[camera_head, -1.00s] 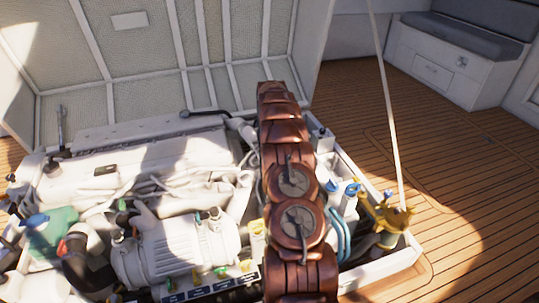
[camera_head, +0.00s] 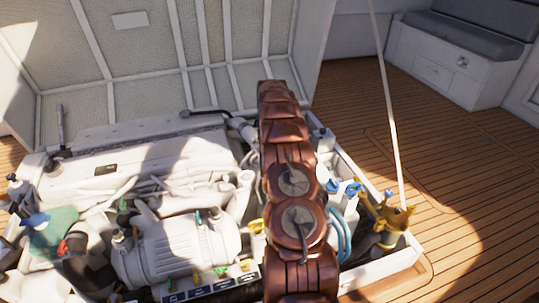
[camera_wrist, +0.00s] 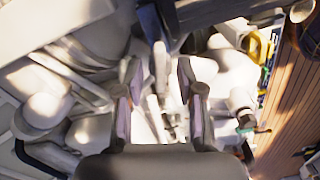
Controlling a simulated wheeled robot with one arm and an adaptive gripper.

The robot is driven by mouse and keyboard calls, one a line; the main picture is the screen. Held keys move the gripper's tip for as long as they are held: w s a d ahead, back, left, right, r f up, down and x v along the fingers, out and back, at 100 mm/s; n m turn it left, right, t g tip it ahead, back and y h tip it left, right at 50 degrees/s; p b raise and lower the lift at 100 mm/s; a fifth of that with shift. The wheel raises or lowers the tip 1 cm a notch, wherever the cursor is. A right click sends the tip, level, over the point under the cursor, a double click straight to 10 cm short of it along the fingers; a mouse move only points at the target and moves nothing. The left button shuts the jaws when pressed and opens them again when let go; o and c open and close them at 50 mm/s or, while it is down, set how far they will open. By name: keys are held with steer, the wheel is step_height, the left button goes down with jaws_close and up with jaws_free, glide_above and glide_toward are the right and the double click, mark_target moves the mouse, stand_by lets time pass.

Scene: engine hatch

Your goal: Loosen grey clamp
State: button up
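My gripper (camera_wrist: 160,100) shows in the wrist view with its two dark fingers apart, above white engine parts. A narrow pale grey upright piece (camera_wrist: 160,62) shows between and just beyond the fingertips, blurred. I cannot tell whether it is the grey clamp or whether a finger touches it. I see no gap closed on anything. In the head view my own copper-coloured arm hides the gripper and the parts beneath it, and I cannot pick out the grey clamp there.
The white engine (camera_head: 130,165) fills the open hatch, with a ribbed cylindrical unit (camera_head: 180,250) in front. Blue valve handles (camera_head: 352,188) and a brass fitting (camera_head: 393,222) stand at the right. The raised hatch lid (camera_head: 170,60) stands behind. Wooden deck (camera_head: 480,200) lies clear at right.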

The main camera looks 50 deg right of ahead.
step_height(320, 180, up, 12)
steer(key=shift+f, duration=0.15)
stand_by(0.3)
stand_by(0.4)
steer(key=s+a+r+m, duration=0.1)
steer(key=s+a+r, duration=0.25)
steer(key=a, duration=0.65)
steer(key=s+a+r+m+g, duration=0.15)
steer(key=a+r, duration=0.35)
steer(key=a, duration=0.6)
steer(key=s+a+r+m, duration=0.2)
steer(key=s+a+r, duration=0.15)
steer(key=a, duration=0.65)
steer(key=s+a+f+m, duration=0.1)
steer(key=s+a, duration=0.5)
steer(key=s, duration=0.3)
steer(key=s+a+m+g, duration=0.15)
steer(key=s+a, duration=0.35)
steer(key=s, duration=0.5)
steer(key=s+a+f+m, duration=0.1)
steer(key=s+a+m, duration=0.1)
steer(key=s+a, duration=0.55)
step_height(320, 180, up, 20)
steer(key=s+d+t+p, duration=0.1)
steer(key=s+p, duration=0.1)
steer(key=p, duration=1.7)
steer(key=shift+s+d+r, duration=0.25)
steer(key=shift+s+d, duration=0.05)
steer(key=shift+d, duration=0.05)
